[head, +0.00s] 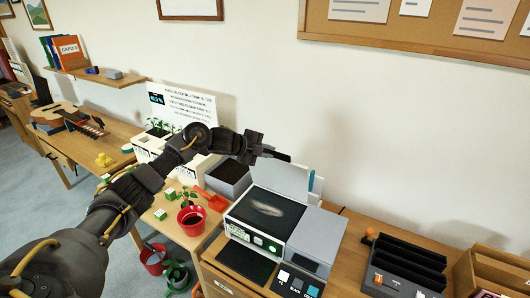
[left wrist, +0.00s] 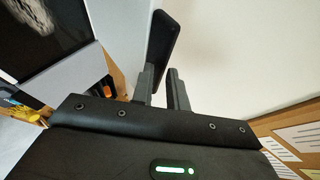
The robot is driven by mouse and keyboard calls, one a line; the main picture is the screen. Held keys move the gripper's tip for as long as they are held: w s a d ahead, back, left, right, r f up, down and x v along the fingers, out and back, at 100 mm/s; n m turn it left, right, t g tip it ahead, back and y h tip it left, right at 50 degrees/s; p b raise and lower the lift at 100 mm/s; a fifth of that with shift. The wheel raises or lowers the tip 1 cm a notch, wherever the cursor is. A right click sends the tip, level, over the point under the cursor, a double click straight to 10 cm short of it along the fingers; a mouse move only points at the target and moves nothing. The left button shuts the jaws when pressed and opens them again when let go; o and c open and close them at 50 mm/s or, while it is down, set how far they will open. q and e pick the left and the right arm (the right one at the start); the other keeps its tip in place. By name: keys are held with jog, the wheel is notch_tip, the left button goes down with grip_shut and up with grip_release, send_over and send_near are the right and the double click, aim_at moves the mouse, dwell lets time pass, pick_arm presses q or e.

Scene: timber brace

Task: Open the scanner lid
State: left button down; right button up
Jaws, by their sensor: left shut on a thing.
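The scanner (head: 265,222) stands on the wooden bench, its dark glass bare with a pale feather-like shape on it. Its light lid (head: 280,178) is raised, standing roughly upright at the back of the glass. My left gripper (head: 277,154) is at the lid's top edge, shut on the lid; the exact contact is hard to make out. In the left wrist view the fingers (left wrist: 166,88) are close together beside a dark slab, and the scanner glass (left wrist: 45,25) shows at upper left. My right gripper is out of view.
A grey bin of soil (head: 228,178) and red pots (head: 191,218) stand left of the scanner. A grey box (head: 318,238) adjoins its right side. A black rack (head: 408,262) is farther right. The wall is close behind the lid.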

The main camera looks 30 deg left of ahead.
pick_arm(q)
jog(key=shift+w+a+r+t, duration=0.15)
jog(key=shift+w+r, duration=0.1)
jog(key=shift+r, duration=0.35)
jog(key=shift+w+r+t, duration=0.15)
jog(key=shift+w+r, duration=0.1)
jog(key=shift+r, duration=0.35)
jog(key=c, duration=1.5)
grip_release()
jog(key=shift+w, duration=0.1)
jog(key=shift+d, duration=0.2)
jog(key=shift+a+f, duration=0.1)
jog(key=b+v, duration=0.1)
jog(key=v, duration=0.2)
jog(key=b+v, duration=0.2)
jog(key=v, duration=0.2)
jog(key=b+v, duration=0.1)
jog(key=v, duration=0.2)
jog(key=shift+s+a+f, duration=0.15)
jog(key=shift+s+a, duration=0.05)
jog(key=shift+s, duration=0.2)
jog(key=shift+s, duration=0.1)
